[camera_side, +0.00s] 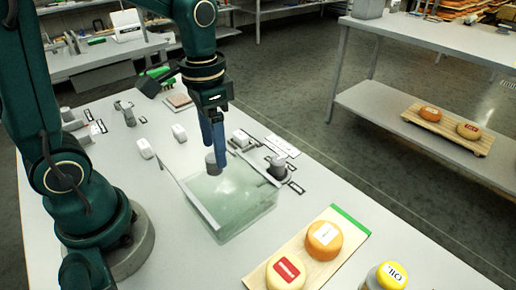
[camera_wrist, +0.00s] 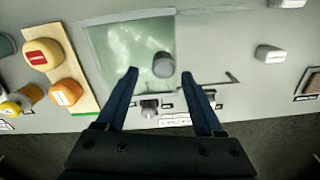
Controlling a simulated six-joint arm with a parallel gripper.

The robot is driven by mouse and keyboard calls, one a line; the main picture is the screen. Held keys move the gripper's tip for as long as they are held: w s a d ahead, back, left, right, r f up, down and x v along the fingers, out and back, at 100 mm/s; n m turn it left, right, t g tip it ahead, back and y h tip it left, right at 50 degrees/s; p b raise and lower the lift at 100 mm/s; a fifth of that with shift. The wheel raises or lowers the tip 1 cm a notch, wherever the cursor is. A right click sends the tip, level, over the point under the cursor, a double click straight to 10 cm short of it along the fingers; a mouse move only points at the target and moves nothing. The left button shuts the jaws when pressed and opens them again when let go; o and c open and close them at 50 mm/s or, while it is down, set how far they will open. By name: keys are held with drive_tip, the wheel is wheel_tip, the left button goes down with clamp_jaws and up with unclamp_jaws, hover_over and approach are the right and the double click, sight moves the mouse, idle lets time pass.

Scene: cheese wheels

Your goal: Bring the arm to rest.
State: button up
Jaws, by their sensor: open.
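My gripper (camera_side: 219,160) has long blue fingers that point down over the back part of a clear greenish tank (camera_side: 243,207). In the wrist view the fingers (camera_wrist: 159,73) are spread apart, with no contact visible on either side. A grey cylinder (camera_side: 212,163) is near the fingertips at the tank; the wrist view shows it (camera_wrist: 163,65) in the gap between them, farther down. I cannot tell what it rests on. An orange cheese wheel with a white label (camera_side: 324,238) and a yellow one with a red label (camera_side: 286,270) lie on a wooden board (camera_side: 331,262).
A yellow-capped oil container (camera_side: 391,275) stands at the front right. Small white blocks (camera_side: 179,132) and a dark-topped fixture (camera_side: 277,168) stand around the tank. Another board with two cheeses (camera_side: 466,130) is on a shelf at right. The table between tank and board is bare.

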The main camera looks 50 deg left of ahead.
drive_tip(key=shift+r, duration=0.7)
drive_tip(key=shift+d+r, duration=0.1)
drive_tip(key=shift+r, duration=0.3)
drive_tip(key=s+d+r+n+t, duration=0.1)
drive_tip(key=s+r+n+t, duration=0.1)
drive_tip(key=s+t, duration=0.3)
drive_tip(key=shift+s+d+r+t, duration=0.3)
drive_tip(key=shift+s+d+r, duration=0.1)
drive_tip(key=shift+s+r, duration=0.15)
